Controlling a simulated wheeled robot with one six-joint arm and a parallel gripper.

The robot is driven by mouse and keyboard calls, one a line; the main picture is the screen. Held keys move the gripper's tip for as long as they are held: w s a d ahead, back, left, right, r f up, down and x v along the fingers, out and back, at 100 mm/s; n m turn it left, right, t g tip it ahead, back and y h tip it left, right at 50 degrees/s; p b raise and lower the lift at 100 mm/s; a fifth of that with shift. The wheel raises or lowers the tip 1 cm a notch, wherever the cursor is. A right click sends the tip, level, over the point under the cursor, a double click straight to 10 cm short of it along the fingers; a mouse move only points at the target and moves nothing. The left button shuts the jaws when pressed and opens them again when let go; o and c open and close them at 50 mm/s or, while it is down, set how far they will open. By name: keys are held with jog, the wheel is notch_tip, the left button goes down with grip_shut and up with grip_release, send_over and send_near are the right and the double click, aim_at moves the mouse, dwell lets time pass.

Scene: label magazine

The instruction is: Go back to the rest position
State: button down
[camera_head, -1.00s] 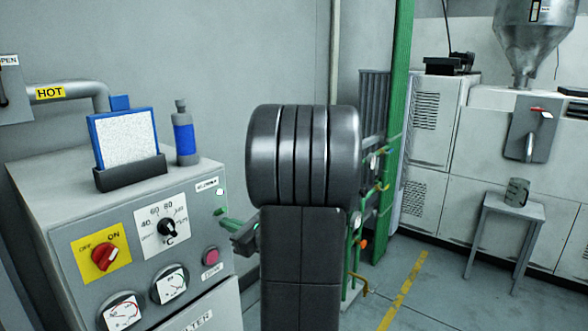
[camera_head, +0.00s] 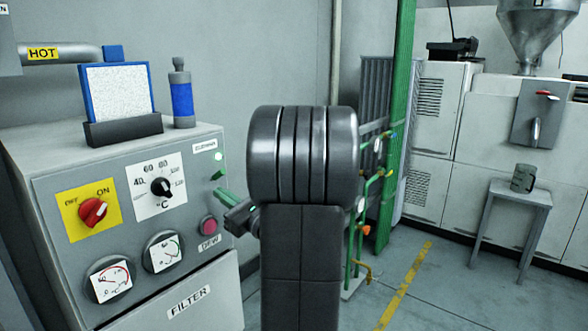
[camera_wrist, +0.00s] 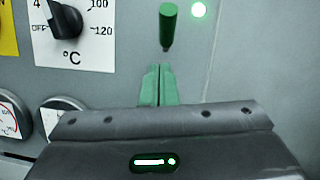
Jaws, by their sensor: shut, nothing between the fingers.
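My gripper (camera_head: 220,194) has green fingers and a dark body. It is in front of the right part of the grey control panel (camera_head: 130,240). In the wrist view my gripper (camera_wrist: 158,72) has its two green fingers shut together with nothing between them. A dark green lever (camera_wrist: 168,26) on the panel stands just above the fingertips, with a visible gap in the picture. The lever (camera_head: 217,176) also shows in the head view, below a lit green lamp (camera_head: 218,157). My dark arm hides part of the panel's right side.
The panel carries a red OFF/ON knob (camera_head: 93,211), a black temperature dial (camera_head: 162,187), gauges and a pink button (camera_head: 208,225). A blue-framed filter (camera_head: 118,92) and blue bottle (camera_head: 181,97) stand on top. Green pipes (camera_head: 364,200) rise behind my arm; a stool (camera_head: 515,197) stands right.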

jog(key=shift+w+f+t+y+b, duration=0.3)
jog(key=shift+f+t+y+b, duration=0.5)
jog(key=shift+b, duration=1.55)
jog(key=shift+w+f+t+y+b, duration=0.25)
jog(key=shift+f+t+y+b, duration=0.5)
jog(key=shift+b, duration=1.55)
jog(key=shift+r, duration=0.2)
